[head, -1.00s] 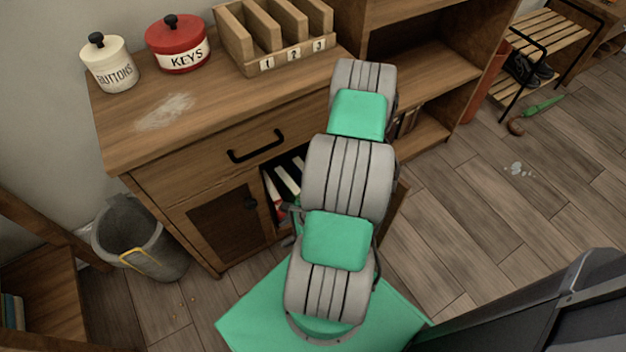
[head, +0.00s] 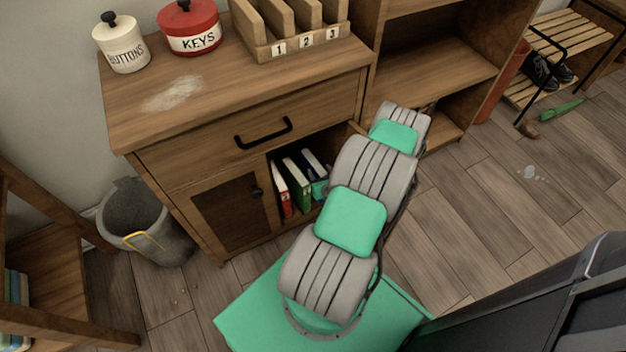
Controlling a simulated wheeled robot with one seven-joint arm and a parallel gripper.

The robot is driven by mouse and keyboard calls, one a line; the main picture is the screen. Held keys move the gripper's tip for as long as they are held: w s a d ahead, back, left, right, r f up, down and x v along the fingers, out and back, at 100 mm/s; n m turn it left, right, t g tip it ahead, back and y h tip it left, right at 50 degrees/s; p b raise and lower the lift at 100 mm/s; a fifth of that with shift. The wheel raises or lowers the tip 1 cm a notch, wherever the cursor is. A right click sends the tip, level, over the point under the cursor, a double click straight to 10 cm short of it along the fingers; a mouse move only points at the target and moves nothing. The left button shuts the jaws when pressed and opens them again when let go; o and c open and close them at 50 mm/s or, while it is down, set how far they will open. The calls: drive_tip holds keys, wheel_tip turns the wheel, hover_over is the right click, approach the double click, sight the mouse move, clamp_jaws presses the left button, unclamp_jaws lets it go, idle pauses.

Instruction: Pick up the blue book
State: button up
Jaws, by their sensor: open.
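Several books stand in the open right compartment of the wooden cabinet (head: 205,150). A red book (head: 284,192) is at the left, and a green book (head: 300,184) is beside it. A teal-blue book (head: 320,190) stands to their right, partly hidden behind my arm; it looks like the blue book. My gripper is not seen; my grey and green arm reaches up in front of the compartment's right side and covers that area.
A drawer with a black handle (head: 264,133) is above the compartment. A grey bin (head: 146,222) stands left of the cabinet. A button jar (head: 122,46) and red key jar (head: 190,28) are on top. Floor (head: 480,210) at right is mostly clear.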

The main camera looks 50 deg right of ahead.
sight(316, 166)
drive_tip(key=b+x, duration=0.1)
drive_tip(key=x, duration=0.3)
drive_tip(key=shift+w+d+f, duration=0.15)
drive_tip(key=shift+w+f, duration=0.1)
drive_tip(key=shift+w, duration=0.1)
clamp_jaws()
idle(1.0)
